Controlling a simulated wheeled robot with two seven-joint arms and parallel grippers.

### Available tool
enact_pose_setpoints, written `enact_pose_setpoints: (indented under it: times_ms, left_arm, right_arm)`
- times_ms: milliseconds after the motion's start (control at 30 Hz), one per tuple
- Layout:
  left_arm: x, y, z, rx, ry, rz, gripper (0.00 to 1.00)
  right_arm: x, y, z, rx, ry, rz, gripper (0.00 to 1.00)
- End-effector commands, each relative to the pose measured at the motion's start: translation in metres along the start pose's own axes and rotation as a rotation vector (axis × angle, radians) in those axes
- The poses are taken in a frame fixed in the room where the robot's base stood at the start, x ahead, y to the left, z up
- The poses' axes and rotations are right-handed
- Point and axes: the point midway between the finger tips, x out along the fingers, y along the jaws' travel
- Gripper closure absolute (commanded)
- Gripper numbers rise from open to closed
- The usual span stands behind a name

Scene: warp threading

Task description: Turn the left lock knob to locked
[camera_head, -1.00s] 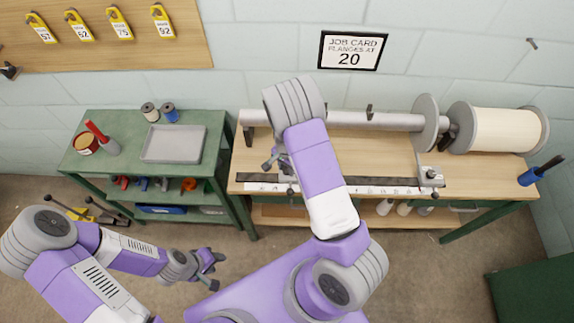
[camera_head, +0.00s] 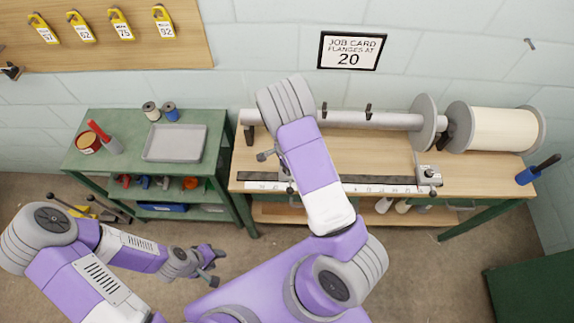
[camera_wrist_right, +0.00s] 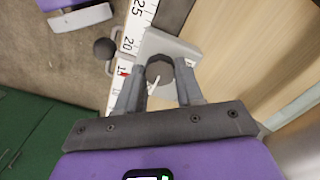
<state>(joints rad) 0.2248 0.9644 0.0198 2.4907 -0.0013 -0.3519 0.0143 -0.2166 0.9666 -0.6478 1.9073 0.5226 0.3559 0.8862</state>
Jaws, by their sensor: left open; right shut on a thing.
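In the right wrist view, my right gripper (camera_wrist_right: 158,95) is shut on a dark round knob (camera_wrist_right: 160,69), with one finger on each side. The knob sits on a light grey metal block (camera_wrist_right: 182,48) beside the white ruler, near the 20 mark. In the head view my right arm hides this gripper and most of the left end of the ruler rail. A similar grey block (camera_head: 428,174) with its own knob stands at the rail's right end. My left gripper (camera_head: 212,267) is open and empty, low in front of the green shelf. The knob's lock marking is not readable.
The bench (camera_head: 385,150) carries a beam (camera_head: 380,119) with a round flange and a cream roll (camera_head: 503,129). A black ball handle (camera_wrist_right: 103,47) is close left of the gripped block. A job card (camera_head: 349,51) reads 20. A grey tray (camera_head: 174,143) lies on the green shelf.

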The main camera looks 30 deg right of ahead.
Motion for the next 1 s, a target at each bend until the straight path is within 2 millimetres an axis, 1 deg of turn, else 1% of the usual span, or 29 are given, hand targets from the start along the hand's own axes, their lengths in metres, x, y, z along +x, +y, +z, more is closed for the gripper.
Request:
enact_pose_setpoints:
  times_ms: [200, 233, 367, 400, 633, 733, 833, 1000]
  left_arm:
    - [0.000, 0.000, 0.000, 0.000, 0.000, 0.000, 0.57]
    - [0.000, 0.000, 0.000, 0.000, 0.000, 0.000, 0.57]
    - [0.000, 0.000, 0.000, 0.000, 0.000, 0.000, 0.57]
    - [0.000, 0.000, 0.000, 0.000, 0.000, 0.000, 0.57]
    - [0.000, 0.000, 0.000, 0.000, 0.000, 0.000, 0.57]
    - [-0.001, 0.000, 0.000, 0.000, 0.000, 0.000, 0.57]
    - [-0.003, 0.001, 0.000, 0.000, 0.000, 0.000, 0.57]
    - [-0.007, 0.003, 0.000, 0.000, 0.000, 0.000, 0.57]
  right_arm:
    - [0.000, 0.000, 0.000, 0.003, 0.000, -0.001, 0.94]
    - [0.000, 0.000, 0.000, 0.003, 0.000, -0.001, 0.61]
    - [0.000, 0.000, 0.000, 0.002, 0.000, -0.001, 0.41]
    - [0.000, 0.000, 0.000, 0.002, 0.000, -0.001, 0.38]
    - [0.000, 0.000, 0.000, 0.000, 0.000, -0.001, 0.38]
    - [-0.006, -0.001, 0.000, 0.000, 0.000, -0.003, 0.38]
    - [-0.020, -0.002, 0.000, -0.002, 0.000, -0.005, 0.38]
    - [-0.050, -0.001, 0.001, -0.001, 0.000, -0.005, 0.38]
